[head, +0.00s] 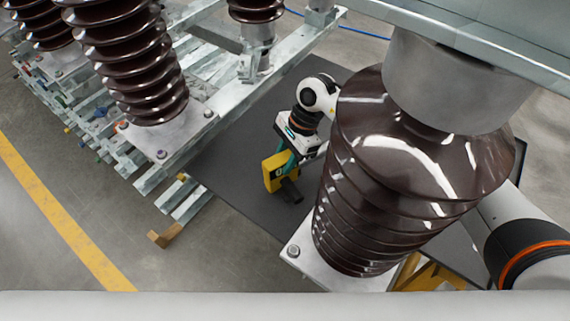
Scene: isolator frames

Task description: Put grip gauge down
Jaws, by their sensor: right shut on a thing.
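The grip gauge (273,171) is a yellow block with a dark front part and a teal piece near the fingers. It shows near the middle of the head view, over the dark grey mat. My right gripper (290,157) is above it, pointing down, and is shut on it. I cannot tell whether the gauge touches the mat or hangs just above it. The big brown insulator hides much of my right arm. My left gripper is not in view.
The large brown ribbed insulator (375,200) stands close on the right. More brown insulators (130,60) stand on a galvanized steel frame (215,105) at the left. The dark mat (235,165) is bare around the gauge. A wooden block (166,236) lies at the frame's end.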

